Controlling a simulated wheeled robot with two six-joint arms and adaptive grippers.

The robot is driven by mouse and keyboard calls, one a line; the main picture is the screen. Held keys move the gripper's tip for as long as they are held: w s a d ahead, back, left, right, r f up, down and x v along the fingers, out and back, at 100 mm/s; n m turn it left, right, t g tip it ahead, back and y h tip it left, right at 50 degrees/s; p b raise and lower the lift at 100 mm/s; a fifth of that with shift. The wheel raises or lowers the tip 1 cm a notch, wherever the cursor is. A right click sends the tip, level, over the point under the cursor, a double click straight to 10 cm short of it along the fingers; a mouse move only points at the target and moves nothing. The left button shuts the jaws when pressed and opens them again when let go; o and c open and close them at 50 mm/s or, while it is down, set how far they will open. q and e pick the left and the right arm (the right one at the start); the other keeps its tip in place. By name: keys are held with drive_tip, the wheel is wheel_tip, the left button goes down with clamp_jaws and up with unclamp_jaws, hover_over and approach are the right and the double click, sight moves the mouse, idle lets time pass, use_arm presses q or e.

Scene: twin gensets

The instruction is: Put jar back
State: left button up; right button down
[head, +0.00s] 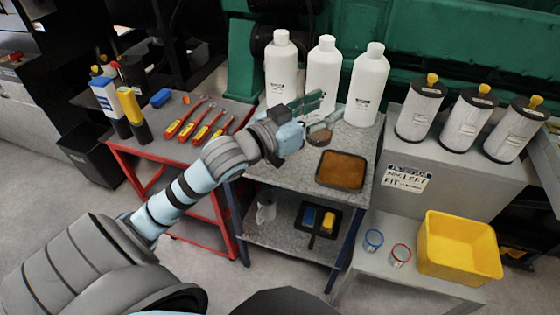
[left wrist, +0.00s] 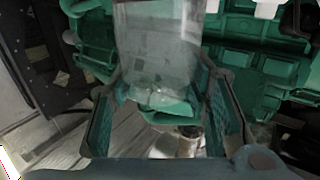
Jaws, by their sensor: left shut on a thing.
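My left gripper (head: 315,110) is over the grey workbench (head: 360,140), in front of the white bottles. In the left wrist view its two green-padded fingers (left wrist: 165,115) are shut on a clear, greyish jar (left wrist: 155,45). The jar's top end runs out of the picture. In the head view I cannot clearly make out the jar at the fingers. A small round thing with a brownish top (head: 320,137) shows just below the fingers; I cannot tell whether it touches them. My right gripper is not in view.
Three white bottles (head: 322,75) stand behind the gripper. A brown-filled tray (head: 342,170) lies on the bench to the right. Filters (head: 465,122) stand on a grey box. A yellow bin (head: 460,247) is at the lower right.

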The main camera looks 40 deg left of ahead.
use_arm(q)
drive_tip(key=w+a+f+n+y, duration=0.25)
drive_tip(key=w+a+y, duration=0.2)
drive_tip(key=a, duration=0.35)
drive_tip(key=w+a+f+n+y, duration=0.1)
drive_tip(key=w+a+n+y, duration=0.3)
drive_tip(key=a, duration=0.4)
drive_tip(key=shift+g+y, duration=0.4)
drive_tip(key=shift+y, duration=0.35)
drive_tip(key=f+b, duration=0.2)
drive_tip(key=f, duration=0.4)
drive_tip(key=f+b, duration=0.3)
drive_tip(key=f, duration=0.4)
drive_tip(key=s+f+b, duration=0.1)
drive_tip(key=f+b, duration=0.2)
drive_tip(key=f, duration=0.3)
drive_tip(key=shift+s+a+f, duration=0.1)
drive_tip(key=shift+a+f, duration=0.15)
drive_tip(key=shift+f, duration=0.15)
drive_tip(key=shift+f, duration=0.15)
drive_tip(key=o, duration=1.3)
